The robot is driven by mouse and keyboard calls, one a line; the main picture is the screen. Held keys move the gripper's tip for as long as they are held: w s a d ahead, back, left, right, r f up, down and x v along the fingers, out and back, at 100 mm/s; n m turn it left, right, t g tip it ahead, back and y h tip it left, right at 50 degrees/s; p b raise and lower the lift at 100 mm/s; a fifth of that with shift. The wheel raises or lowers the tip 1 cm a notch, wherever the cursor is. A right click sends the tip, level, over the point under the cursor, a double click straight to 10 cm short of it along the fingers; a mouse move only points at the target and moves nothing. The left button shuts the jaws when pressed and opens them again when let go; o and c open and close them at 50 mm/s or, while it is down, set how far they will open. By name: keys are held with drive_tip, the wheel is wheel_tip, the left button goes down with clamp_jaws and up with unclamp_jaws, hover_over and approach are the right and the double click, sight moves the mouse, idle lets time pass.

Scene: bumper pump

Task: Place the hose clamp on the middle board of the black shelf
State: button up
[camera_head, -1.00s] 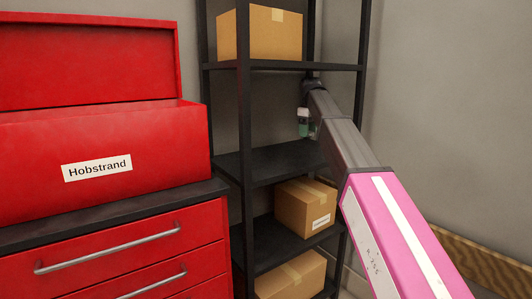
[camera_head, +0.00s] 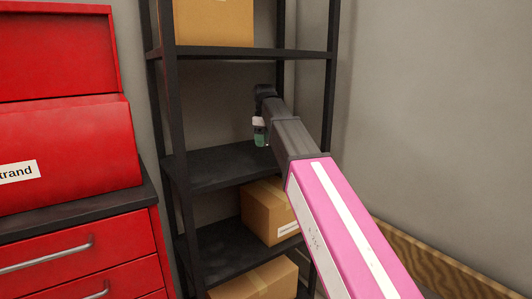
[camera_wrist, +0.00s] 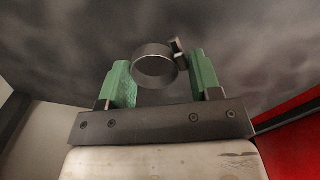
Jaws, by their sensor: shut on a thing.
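The hose clamp (camera_wrist: 154,66) is a grey metal ring with a small screw housing at its upper right. In the wrist view it sits between the green fingertips of my gripper (camera_wrist: 162,82), which is shut on it. In the head view my gripper (camera_head: 260,132) shows as a small green and white shape above the middle board (camera_head: 215,166) of the black shelf (camera_head: 172,110). The clamp itself cannot be made out in the head view. The middle board is dark and its visible part is bare.
A cardboard box (camera_head: 268,212) stands on the board below, and another (camera_head: 255,282) lower down. A box (camera_head: 213,22) stands on the upper board (camera_head: 250,53). Black uprights frame the shelf. A red tool chest (camera_head: 65,150) stands to the left, a grey wall to the right.

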sight(267, 158)
drive_tip(key=shift+s+d+f, duration=0.5)
drive_tip(key=shift+d, duration=0.05)
drive_tip(key=shift+w+f, duration=0.1)
drive_tip(key=shift+f, duration=1.8)
drive_tip(key=shift+f, duration=0.1)
drive_tip(key=o, duration=0.9)
wheel_tip(267, 158, up, 12)
drive_tip(key=shift+r, duration=0.1)
